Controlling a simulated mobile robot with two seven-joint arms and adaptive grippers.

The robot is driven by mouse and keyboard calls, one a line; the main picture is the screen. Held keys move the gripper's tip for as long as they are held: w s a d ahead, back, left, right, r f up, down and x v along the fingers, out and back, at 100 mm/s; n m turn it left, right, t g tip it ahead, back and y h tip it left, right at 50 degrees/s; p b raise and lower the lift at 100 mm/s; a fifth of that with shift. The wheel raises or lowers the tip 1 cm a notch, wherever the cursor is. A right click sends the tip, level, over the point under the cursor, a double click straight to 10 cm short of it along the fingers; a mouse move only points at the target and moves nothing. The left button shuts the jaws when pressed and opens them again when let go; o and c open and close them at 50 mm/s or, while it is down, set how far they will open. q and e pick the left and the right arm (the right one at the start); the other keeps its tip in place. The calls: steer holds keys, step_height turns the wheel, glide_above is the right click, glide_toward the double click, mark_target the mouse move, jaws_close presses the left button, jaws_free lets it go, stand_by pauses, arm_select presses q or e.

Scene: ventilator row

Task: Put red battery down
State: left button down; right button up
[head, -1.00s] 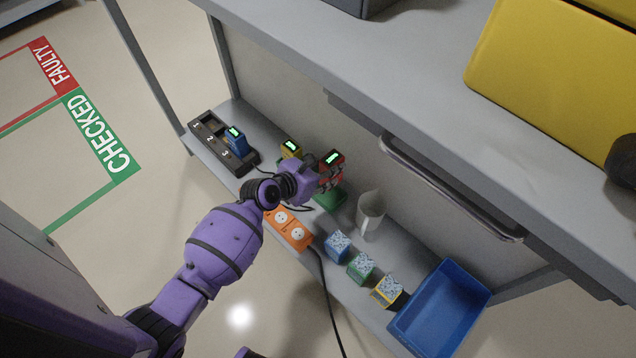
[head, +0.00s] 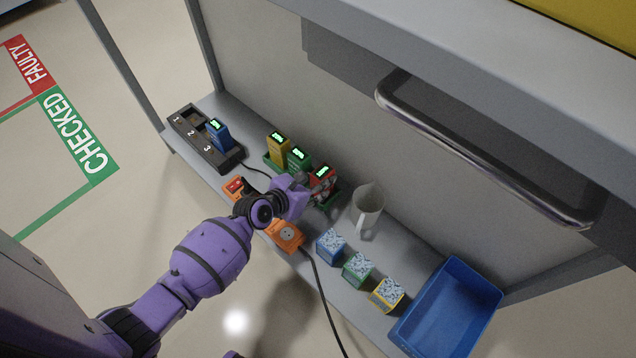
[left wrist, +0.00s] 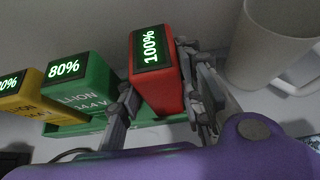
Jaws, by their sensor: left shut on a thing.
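The red battery (head: 322,171) is upright, its lit top reading 100% in the left wrist view (left wrist: 150,46). My left gripper (head: 318,187) is shut on it, one finger on each side. The battery is at the right end of a green tray (head: 333,196), in line with a green battery (head: 299,158) and a yellow battery (head: 278,148). In the left wrist view the green battery (left wrist: 82,92) reads 80%, with a gap to the red one. My right gripper is out of view.
A grey jug (head: 367,208) stands close right of the gripper. A charger (head: 190,146) holding a blue battery (head: 218,134) is at the left. An orange socket strip (head: 286,236), several patterned cubes (head: 358,267) and a blue bin (head: 446,311) share the shelf. A drawer handle (head: 480,150) juts out above.

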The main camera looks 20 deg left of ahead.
arm_select(q)
steer(key=c, duration=1.2)
jaws_free()
steer(key=shift+f, duration=0.1)
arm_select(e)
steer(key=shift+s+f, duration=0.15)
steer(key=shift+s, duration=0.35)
arm_select(q)
steer(key=shift+s+a+r, duration=0.1)
steer(key=shift+s+r, duration=0.15)
steer(key=shift+r, duration=0.15)
steer(key=p+v, duration=0.5)
steer(key=v, duration=0.6)
steer(key=shift+s, duration=0.2)
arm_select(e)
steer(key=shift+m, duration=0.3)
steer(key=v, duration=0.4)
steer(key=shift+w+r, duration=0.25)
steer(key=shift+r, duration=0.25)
